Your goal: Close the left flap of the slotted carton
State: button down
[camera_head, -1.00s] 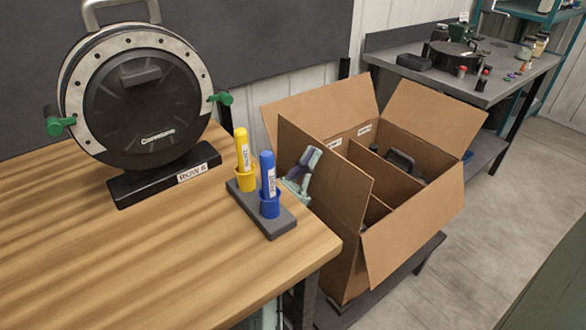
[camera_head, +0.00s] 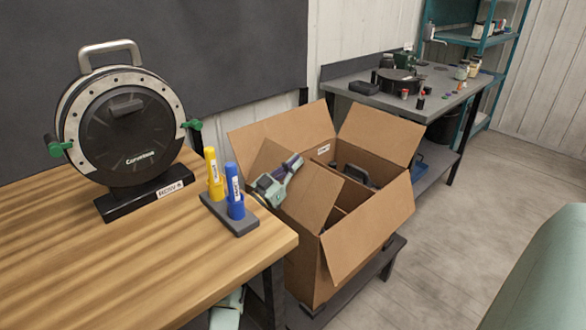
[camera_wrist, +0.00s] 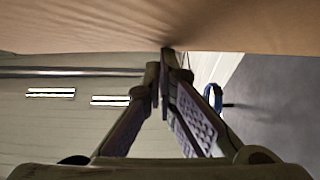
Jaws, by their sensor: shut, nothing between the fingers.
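The brown slotted carton (camera_head: 305,268) stands open beside the wooden bench. Its left flap (camera_head: 312,198) stands up from the bench-side edge, tilted towards the inside. The other three flaps spread outward. My gripper (camera_head: 295,161) is on the bench side of the carton, its shut fingers reaching across the left flap's upper part. In the wrist view my gripper's fingertips (camera_wrist: 167,54) meet at the edge of a brown cardboard surface (camera_wrist: 120,25), with nothing between them. I cannot tell whether they touch it.
The wooden bench (camera_head: 120,260) holds a round black seed meter (camera_head: 130,140) and a rack with yellow (camera_head: 213,175) and blue (camera_head: 234,195) markers close to my gripper.

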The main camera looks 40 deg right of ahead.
jog(key=shift+d+f, duration=0.15)
jog(key=shift+d, duration=0.1)
dwell(0.3)
